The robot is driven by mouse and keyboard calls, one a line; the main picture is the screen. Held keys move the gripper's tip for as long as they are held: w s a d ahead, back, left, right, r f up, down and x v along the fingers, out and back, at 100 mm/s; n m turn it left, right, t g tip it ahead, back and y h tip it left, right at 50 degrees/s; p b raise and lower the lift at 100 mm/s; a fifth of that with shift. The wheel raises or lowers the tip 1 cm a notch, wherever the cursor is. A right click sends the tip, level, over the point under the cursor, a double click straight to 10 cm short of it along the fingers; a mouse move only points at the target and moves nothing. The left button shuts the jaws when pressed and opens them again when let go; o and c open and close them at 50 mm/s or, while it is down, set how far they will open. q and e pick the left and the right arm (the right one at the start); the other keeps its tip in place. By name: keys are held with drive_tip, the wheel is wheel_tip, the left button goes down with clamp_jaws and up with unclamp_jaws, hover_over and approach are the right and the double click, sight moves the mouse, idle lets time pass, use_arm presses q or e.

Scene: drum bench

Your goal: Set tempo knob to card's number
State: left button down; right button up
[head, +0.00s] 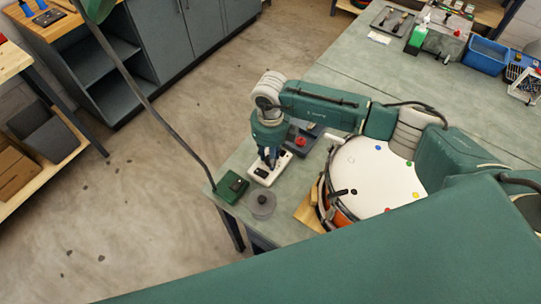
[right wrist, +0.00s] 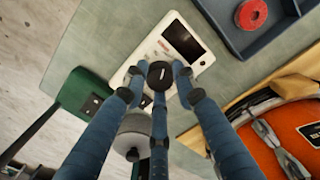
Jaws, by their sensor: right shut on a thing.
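A white tempo box (head: 262,176) lies near the left corner of the green-grey bench. It also shows in the right wrist view (right wrist: 150,52), with a dark display bearing red marks (right wrist: 183,40) too small to read. A black round knob (right wrist: 160,74) is on the box. My right gripper (head: 269,158) comes down over the box. In the right wrist view its three blue fingers (right wrist: 158,82) are closed around the knob. A small white card (head: 379,38) lies at the far end of the bench; I cannot read it or tell whether it is the number card. My left gripper is out of view.
A green lamp base (head: 232,186) and a grey round weight (head: 263,204) sit beside the box. A drum (head: 370,172) with coloured dots stands to the right. A dark tray (head: 308,132) with a red roll lies behind the box. Blue bins (head: 485,55) stand far right.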

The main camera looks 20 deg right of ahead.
drive_tip(key=n+b, duration=0.1)
drive_tip(key=b, duration=0.1)
drive_tip(key=n+b, duration=0.1)
drive_tip(key=b, duration=0.1)
drive_tip(key=n+b, duration=0.2)
drive_tip(key=shift+w+f, duration=0.1)
drive_tip(key=shift+f, duration=0.15)
drive_tip(key=shift+r+n+b, duration=0.25)
drive_tip(key=shift+n+b, duration=0.25)
drive_tip(key=shift+b, duration=0.1)
drive_tip(key=shift+r, duration=0.1)
drive_tip(key=o, duration=0.9)
wheel_tip(320, 180, up, 12)
